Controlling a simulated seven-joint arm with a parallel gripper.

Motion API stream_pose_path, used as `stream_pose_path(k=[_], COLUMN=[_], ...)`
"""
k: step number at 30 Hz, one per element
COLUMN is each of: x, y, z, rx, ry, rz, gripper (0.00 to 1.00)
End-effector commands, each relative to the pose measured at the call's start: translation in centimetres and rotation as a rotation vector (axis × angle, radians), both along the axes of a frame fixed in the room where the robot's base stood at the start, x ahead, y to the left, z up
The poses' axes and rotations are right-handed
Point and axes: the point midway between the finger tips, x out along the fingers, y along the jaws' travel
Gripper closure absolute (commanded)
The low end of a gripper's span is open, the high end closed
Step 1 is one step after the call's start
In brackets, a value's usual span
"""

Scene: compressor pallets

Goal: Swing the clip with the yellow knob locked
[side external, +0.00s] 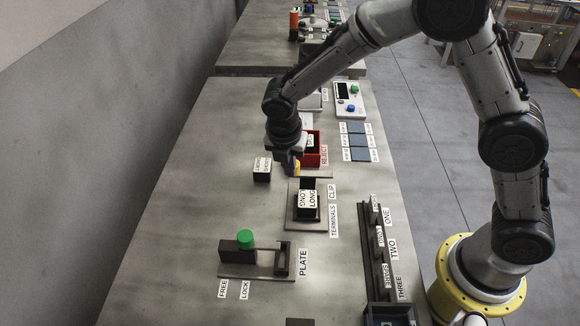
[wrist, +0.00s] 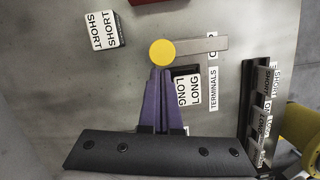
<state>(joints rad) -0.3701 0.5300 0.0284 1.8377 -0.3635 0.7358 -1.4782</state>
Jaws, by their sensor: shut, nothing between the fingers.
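The yellow knob (wrist: 162,53) is round and sits at the left end of a flat grey clip bar (wrist: 208,44) in the wrist view. The bar extends right, beyond the dark holder with the LONG block (wrist: 188,90). In the side external view a bit of the yellow knob (side external: 297,169) shows beside my fingers, and the fixture base (side external: 293,224) is next to the CLIP and TERMINALS labels. My gripper (wrist: 162,71) is shut and empty, its purple fingertips at the near side of the knob; whether they touch it I cannot tell. My gripper (side external: 289,168) partly hides the clip in the side view.
A SHORT block (side external: 262,170) stands left of my gripper. A red REJECT bin (side external: 313,160) is behind it. A plate fixture with a green knob (side external: 245,238) is nearer the camera. A dark rack (side external: 380,250) labelled ONE, TWO, THREE stands right. The table's left side is clear.

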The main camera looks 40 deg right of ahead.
Motion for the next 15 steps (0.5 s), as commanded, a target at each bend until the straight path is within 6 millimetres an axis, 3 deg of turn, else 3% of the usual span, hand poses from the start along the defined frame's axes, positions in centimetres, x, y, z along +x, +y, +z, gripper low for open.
stream_pose_path(k=[15], x=[0.6], y=[-0.12], z=[-0.02], rx=[0.0], ry=[0.0], rz=[-0.104], gripper=[1.0])
